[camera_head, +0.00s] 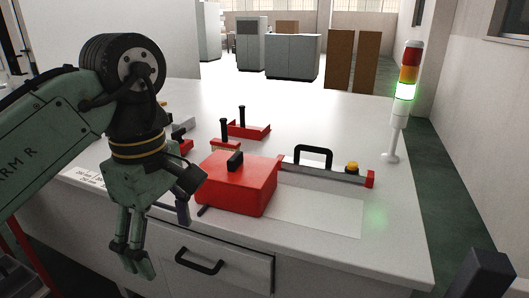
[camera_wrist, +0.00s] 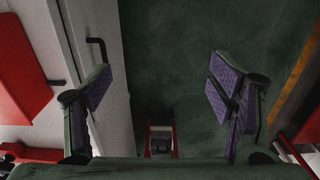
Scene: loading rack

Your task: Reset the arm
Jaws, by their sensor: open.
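My gripper (camera_head: 133,262) hangs at the lower left in the head view, pointing down in front of the table's front edge. Its green fingers with purple pads show apart in the wrist view (camera_wrist: 160,90), with nothing between them. The gripper is open and empty. Below it in the wrist view is dark green floor (camera_wrist: 170,50). My green arm comes in from the left of the head view and bends down at the wrist.
A white table (camera_head: 320,105) holds a red box (camera_head: 240,185) with a black handle, right of my gripper. Behind it are a long fixture with a black handle (camera_head: 313,152) and a red tray (camera_head: 250,131). A signal tower (camera_head: 404,92) glows green at right. A drawer handle (camera_head: 198,262) sticks out in front.

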